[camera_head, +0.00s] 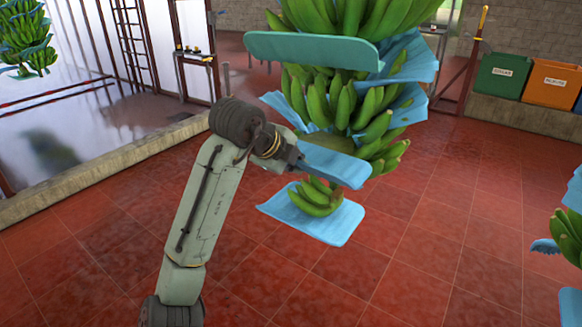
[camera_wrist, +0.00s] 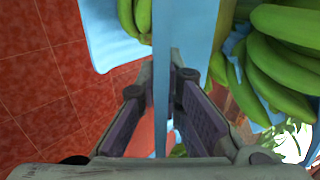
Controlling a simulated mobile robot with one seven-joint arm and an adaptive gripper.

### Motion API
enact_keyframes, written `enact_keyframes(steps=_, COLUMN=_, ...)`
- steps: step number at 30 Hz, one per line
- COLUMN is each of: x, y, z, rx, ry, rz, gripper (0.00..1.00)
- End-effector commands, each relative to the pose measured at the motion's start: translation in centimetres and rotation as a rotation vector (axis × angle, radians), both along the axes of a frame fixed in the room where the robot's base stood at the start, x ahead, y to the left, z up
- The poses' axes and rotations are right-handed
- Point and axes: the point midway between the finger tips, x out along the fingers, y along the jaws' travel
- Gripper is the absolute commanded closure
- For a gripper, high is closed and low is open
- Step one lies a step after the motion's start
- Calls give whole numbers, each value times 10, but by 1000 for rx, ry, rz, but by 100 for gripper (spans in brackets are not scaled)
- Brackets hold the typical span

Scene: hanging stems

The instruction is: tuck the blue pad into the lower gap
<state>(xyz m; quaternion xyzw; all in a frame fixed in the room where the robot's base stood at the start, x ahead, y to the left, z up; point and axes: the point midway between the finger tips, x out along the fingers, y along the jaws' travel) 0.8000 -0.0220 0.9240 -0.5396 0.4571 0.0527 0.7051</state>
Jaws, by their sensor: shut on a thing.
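A large green banana stem (camera_head: 345,105) hangs at the centre of the head view, with blue pads between its hands. My gripper (camera_head: 298,158) is at the stem's lower left, shut on a blue pad (camera_head: 337,164). In the wrist view, the held pad (camera_wrist: 162,45) shows nearly edge-on between my gripper's fingers (camera_wrist: 163,90). The pad lies at the level of the lower gap, above the lowest hand (camera_head: 316,198). I cannot tell how deep it sits, as its far side is hidden. Bananas (camera_wrist: 275,70) are close to the right of my gripper in the wrist view.
Another blue pad (camera_head: 335,225) lies under the lowest hand, and one (camera_head: 312,50) is higher on the stem. Another stem (camera_head: 570,240) hangs at the right edge. Green (camera_head: 500,78) and orange (camera_head: 552,83) bins stand at the back right. The red tiled floor (camera_head: 450,220) is open.

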Motion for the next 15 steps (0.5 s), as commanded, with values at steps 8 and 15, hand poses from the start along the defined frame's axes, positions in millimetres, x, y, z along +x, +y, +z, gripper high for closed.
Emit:
enact_keyframes(steps=8, x=16, y=-12, z=0, rx=-1, ry=0, rz=-1, gripper=100)
enact_keyframes(steps=15, x=30, y=-22, z=0, rx=0, ry=0, rz=-1, gripper=100)
